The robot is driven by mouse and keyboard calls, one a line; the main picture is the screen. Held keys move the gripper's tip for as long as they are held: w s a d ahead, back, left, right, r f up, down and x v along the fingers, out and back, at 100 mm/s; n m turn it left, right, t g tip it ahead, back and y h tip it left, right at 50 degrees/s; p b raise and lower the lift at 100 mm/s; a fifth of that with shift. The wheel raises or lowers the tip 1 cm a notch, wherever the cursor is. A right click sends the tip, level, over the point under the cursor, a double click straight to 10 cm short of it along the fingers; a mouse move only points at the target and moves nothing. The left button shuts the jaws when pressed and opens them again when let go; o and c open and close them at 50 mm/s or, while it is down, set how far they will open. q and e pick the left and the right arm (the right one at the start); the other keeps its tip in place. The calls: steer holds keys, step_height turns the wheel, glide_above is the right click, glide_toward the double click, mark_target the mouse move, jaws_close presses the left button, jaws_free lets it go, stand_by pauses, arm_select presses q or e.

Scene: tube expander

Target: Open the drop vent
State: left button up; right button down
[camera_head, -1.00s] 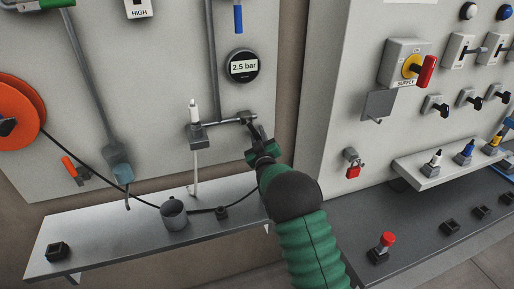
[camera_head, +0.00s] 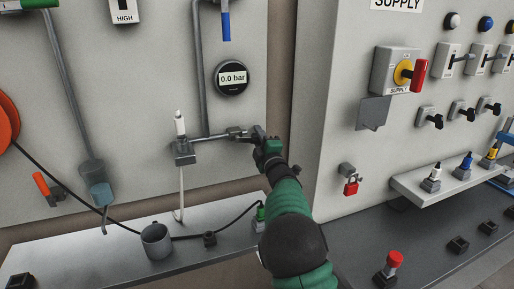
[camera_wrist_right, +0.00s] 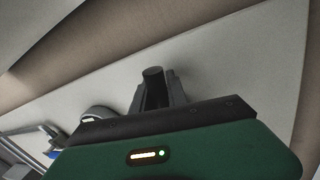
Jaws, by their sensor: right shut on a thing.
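The drop vent appears to be the small grey valve (camera_head: 237,133) at the right end of a short horizontal pipe on the left panel. My right gripper (camera_head: 252,137) is at this end and is shut on its dark handle (camera_wrist_right: 153,88), which shows between the fingers in the right wrist view. The fingers hide part of the handle, so its exact angle is unclear. The round pressure gauge (camera_head: 232,77) above reads 0.0 bar. A white-tipped fitting (camera_head: 181,138) stands at the left end of the pipe. My left gripper is not in view.
A shelf (camera_head: 110,258) below holds a grey cup (camera_head: 156,241). A black hose crosses it to a green-tipped fitting (camera_head: 259,213). The supply panel at right carries a red-handled switch (camera_head: 418,76) and red padlock (camera_head: 351,187). My right arm fills the lower middle.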

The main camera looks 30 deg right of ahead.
steer(key=shift+a+r+n+y+b, duration=0.1)
steer(key=shift+r+n+y+b, duration=0.15)
steer(key=shift+n, duration=0.4)
steer(key=shift+r+n+y+b, duration=0.1)
steer(key=shift+n+y+b, duration=0.2)
steer(key=shift+n, duration=0.35)
steer(key=c, duration=1.6)
jaws_free()
steer(key=shift+o, duration=1.4)
steer(key=shift+a+r, duration=0.1)
steer(key=shift+a, duration=0.05)
steer(key=shift+r, duration=0.15)
steer(key=shift+s, duration=0.1)
